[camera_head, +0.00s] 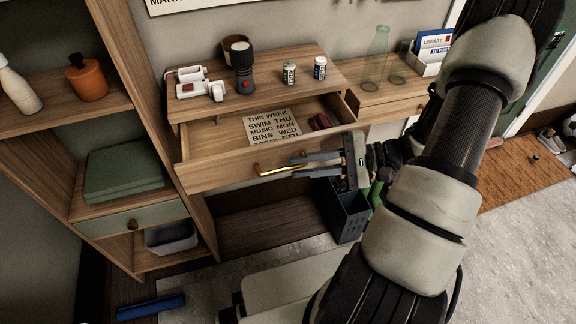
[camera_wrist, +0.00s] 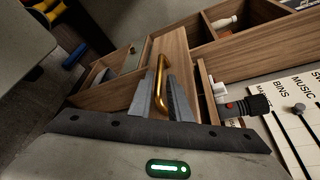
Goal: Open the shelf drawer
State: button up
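The wooden drawer (camera_head: 230,165) under the shelf top stands pulled out, its inside showing from above. A lettered sheet and a dark red item lie in it. Its brass handle (camera_head: 268,170) is on the front. My gripper (camera_head: 293,166) reaches in from the right, with one finger above and one below the handle. In the wrist view the handle (camera_wrist: 161,70) passes between my two fingers (camera_wrist: 160,90), which look closed against it. The wooden drawer front (camera_wrist: 172,50) lies beyond them.
A torch (camera_head: 242,72), white plugs (camera_head: 200,85) and two small cans stand on the shelf top (camera_head: 265,85). A dark bin (camera_head: 346,215) stands under my gripper. The left cabinet has a green-fronted drawer (camera_head: 130,222), shut. The floor in front is mostly open.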

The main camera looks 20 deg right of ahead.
jog(key=p+v, duration=0.1)
jog(key=v, duration=1.1)
jog(key=shift+d, duration=0.3)
jog(key=shift+s+a+r, duration=0.1)
jog(key=shift+s+r, duration=0.05)
